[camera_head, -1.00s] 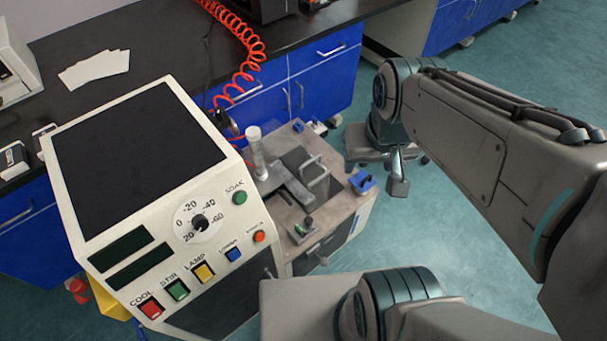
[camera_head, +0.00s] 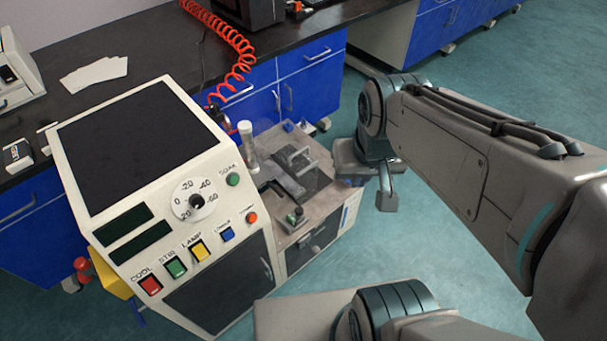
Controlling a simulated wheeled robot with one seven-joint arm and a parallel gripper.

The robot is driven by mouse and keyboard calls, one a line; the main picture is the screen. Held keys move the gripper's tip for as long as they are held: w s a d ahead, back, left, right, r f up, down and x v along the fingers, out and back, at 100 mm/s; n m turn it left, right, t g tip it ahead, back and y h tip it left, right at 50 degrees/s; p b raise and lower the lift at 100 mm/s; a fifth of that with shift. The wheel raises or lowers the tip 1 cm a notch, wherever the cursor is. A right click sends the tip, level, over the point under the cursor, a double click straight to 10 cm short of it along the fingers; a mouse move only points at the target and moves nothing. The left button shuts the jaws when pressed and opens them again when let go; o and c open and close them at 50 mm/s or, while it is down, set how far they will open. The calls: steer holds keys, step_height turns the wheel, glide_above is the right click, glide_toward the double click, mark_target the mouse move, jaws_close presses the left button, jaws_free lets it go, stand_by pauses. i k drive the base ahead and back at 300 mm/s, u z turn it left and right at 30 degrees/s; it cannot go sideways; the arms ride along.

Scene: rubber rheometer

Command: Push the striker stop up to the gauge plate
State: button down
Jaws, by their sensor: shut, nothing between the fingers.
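My gripper (camera_head: 388,200) hangs from the end of my arm to the right of the low test unit and points down over open floor. It looks shut and empty, and it is apart from the unit. The test unit's top (camera_head: 325,195) carries a pale-capped clear tube (camera_head: 248,148), a dark grey bar and a small part with a green patch (camera_head: 295,216) near its front edge. I cannot tell which of these small parts is the striker stop or the gauge plate, or whether they touch.
A white control console (camera_head: 205,262) with a dark screen, dial and coloured buttons stands left of the unit. Behind are a black bench (camera_head: 150,45) with blue cabinets and a red coiled hose (camera_head: 235,55). Floor to the right is clear.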

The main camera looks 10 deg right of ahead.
mark_target(298, 215)
steer(key=u, duration=0.35)
steer(key=k, duration=0.1)
steer(key=z, duration=1.1)
steer(key=i, duration=0.6)
steer(key=u, duration=0.7)
